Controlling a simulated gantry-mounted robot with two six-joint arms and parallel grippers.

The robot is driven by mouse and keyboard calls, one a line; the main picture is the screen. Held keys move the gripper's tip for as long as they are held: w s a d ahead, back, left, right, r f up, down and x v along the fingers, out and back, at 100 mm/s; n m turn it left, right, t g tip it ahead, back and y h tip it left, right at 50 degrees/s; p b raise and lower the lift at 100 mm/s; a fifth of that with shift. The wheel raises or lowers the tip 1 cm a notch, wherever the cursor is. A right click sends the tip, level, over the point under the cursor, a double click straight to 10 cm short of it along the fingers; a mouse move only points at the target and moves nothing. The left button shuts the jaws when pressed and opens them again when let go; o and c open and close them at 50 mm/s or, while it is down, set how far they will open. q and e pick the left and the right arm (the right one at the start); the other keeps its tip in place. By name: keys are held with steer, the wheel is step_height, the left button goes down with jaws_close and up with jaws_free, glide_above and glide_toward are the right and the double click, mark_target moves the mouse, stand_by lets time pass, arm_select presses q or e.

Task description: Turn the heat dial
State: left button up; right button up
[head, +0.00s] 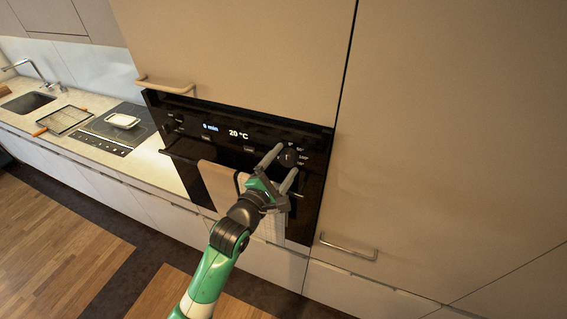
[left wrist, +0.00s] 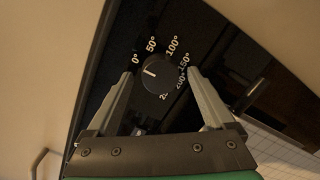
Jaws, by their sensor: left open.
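The heat dial (head: 288,157) is a round black knob on the right of the black oven's control panel (head: 232,123). In the left wrist view the dial (left wrist: 158,76) has a white pointer line and is ringed by temperature marks; the line points toward the 0° and 50° side. The oven display reads 20 °C. My left gripper (head: 281,166) is open, with one finger on each side of the dial. In the left wrist view its fingers (left wrist: 164,98) flank the knob with gaps. My right gripper is not in view.
A cabinet handle (head: 165,87) juts out above the oven, and another handle (head: 348,248) is at the lower right. A towel (head: 222,184) hangs at the oven front. The counter (head: 150,160) at left holds a dish (head: 122,121) and a tray (head: 62,120).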

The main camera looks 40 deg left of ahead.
arm_select(q)
steer(key=shift+c, duration=0.3)
steer(key=c, duration=1.3)
